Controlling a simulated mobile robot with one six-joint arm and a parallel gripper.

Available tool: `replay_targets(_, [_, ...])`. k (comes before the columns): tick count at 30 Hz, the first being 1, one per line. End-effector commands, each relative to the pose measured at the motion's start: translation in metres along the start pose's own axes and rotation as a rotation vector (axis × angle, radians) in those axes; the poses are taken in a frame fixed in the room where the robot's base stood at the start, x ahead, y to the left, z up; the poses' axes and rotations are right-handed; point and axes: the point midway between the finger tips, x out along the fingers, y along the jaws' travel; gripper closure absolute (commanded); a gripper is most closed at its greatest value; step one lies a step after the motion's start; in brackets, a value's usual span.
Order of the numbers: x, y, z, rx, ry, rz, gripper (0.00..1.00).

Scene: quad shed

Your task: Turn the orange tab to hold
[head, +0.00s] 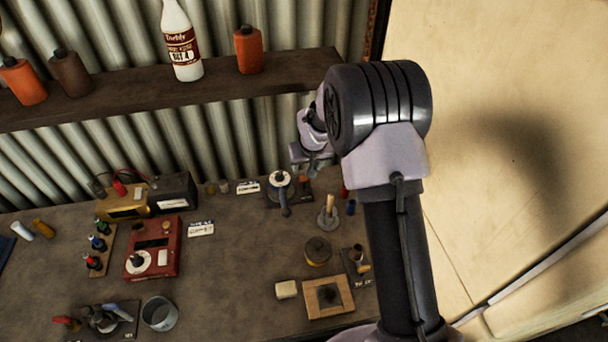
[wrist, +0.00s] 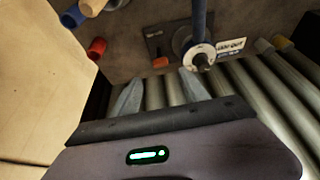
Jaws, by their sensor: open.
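A small orange tab (wrist: 160,62) sits on a dark plate (wrist: 156,40) on the bench, beside a round white dial with a dark knob (wrist: 202,57) and a blue lever (wrist: 199,18). In the head view the orange tab (head: 304,180) shows just below my gripper (head: 311,166), at the right of the dial (head: 279,178). In the wrist view my gripper (wrist: 160,90) is open and empty. Its two fingers point toward the tab, which lies between and beyond the tips, apart from them. Any marking for hold is too small to read.
A red cylinder (wrist: 97,46) and a blue one (wrist: 73,17) stand left of the plate in the wrist view. A peg on a round base (head: 328,215) stands near. A shelf with bottles (head: 180,45) runs above; a corrugated wall (head: 235,130) is behind.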

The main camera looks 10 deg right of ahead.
Motion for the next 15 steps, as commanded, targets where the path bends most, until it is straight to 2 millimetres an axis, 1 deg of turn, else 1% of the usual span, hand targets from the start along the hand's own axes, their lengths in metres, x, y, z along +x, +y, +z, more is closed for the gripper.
replay_targets(1, [0.015, 0.0, 0.002, 0.001, -0.003, 0.0, 0.47])
replay_targets(6, [0.055, 0.0, 0.002, 0.0, -0.003, 0.0, 0.47])
replay_targets(10, [0.076, 0.0, 0.001, 0.001, -0.002, 0.0, 0.47])
replay_targets(15, [0.089, 0.0, 0.001, 0.001, -0.001, 0.0, 0.47])
